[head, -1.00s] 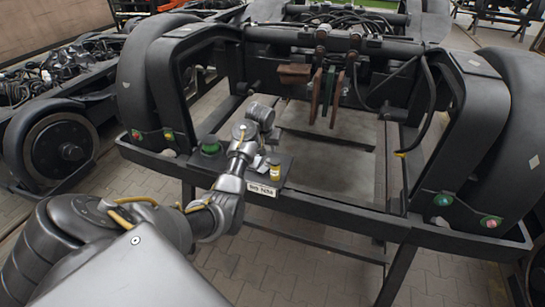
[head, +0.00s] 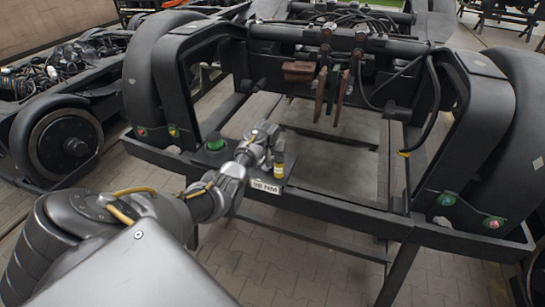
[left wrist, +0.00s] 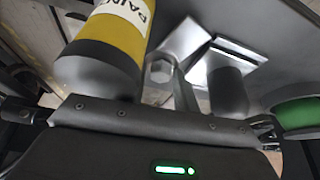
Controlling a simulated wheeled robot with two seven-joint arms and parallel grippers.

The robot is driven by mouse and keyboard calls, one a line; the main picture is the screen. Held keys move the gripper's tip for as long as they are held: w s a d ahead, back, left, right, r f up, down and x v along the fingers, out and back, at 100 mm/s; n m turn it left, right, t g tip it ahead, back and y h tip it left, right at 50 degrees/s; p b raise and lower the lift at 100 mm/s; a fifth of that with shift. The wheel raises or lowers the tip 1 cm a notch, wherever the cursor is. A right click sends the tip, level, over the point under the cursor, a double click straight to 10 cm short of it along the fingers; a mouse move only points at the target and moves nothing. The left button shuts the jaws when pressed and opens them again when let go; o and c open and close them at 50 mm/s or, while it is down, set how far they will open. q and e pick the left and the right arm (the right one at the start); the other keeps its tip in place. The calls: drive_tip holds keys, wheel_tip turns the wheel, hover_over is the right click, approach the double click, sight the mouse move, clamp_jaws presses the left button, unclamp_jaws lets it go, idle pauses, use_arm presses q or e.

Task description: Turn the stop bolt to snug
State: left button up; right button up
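My left gripper (head: 268,140) reaches down over the dark shelf (head: 305,187) on the near crossbeam, between a green knob and a yellow marker. In the left wrist view, a grey hex-shaped piece (left wrist: 161,68) with a narrow shank stands just beyond the gripper body, with a dark cylinder (left wrist: 228,93) and bright metal plates (left wrist: 225,62) beside it. I cannot tell whether the hex piece is the stop bolt or a tool. The fingers cannot be made out clearly, so their opening and any hold are unclear. My right gripper is out of view.
The yellow marker (head: 279,168), lettered "PAIN…" in the left wrist view (left wrist: 122,35), stands close beside my left gripper. The green knob (head: 215,142) is on its other side. A white label (head: 265,186) is on the shelf front. Brake parts (head: 330,85) hang behind. The frame's middle is open.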

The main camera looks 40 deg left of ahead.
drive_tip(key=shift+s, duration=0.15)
use_arm(q)
drive_tip(key=shift+c, duration=1.1)
clamp_jaws()
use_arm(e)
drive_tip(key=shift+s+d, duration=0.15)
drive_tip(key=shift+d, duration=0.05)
